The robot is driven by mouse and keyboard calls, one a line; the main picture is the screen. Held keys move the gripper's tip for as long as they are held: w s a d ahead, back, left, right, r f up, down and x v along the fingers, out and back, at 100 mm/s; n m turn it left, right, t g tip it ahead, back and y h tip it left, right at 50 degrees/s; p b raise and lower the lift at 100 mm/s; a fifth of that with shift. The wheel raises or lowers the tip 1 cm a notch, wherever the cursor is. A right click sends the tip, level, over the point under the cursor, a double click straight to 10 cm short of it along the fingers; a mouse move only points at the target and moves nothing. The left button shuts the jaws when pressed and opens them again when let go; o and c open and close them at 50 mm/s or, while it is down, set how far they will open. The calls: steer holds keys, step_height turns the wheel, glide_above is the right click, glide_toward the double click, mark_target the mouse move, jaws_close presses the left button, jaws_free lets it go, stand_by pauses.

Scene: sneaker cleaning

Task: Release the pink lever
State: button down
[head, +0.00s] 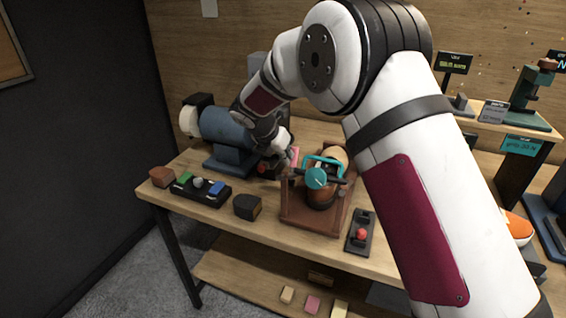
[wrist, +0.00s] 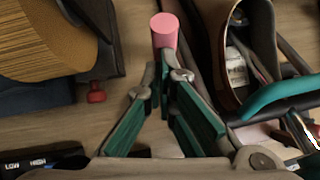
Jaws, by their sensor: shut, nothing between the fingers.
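The pink lever (wrist: 165,30) shows a rounded pink end at the top middle of the wrist view. In the head view a sliver of the pink lever (head: 294,156) shows at the left side of the brown wooden machine (head: 306,218). My gripper (wrist: 165,62) has its green-padded fingers drawn together at the tips, just below the pink end, with nothing held. I cannot tell whether the tips touch the lever. In the head view my gripper (head: 289,158) is beside the lever, partly hiding it.
A blue grinder with a brush wheel (head: 226,127) stands left of the machine. A button box (head: 200,189), a dark block (head: 247,206) and a red-knobbed switch (head: 360,234) lie along the table front. The machine's teal handle (wrist: 272,97) is close on the right.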

steer(key=shift+w+d, duration=0.15)
steer(key=shift+w, duration=0.2)
stand_by(0.3)
steer(key=shift+r, duration=0.1)
steer(key=v, duration=1.3)
steer(key=shift+p, duration=0.35)
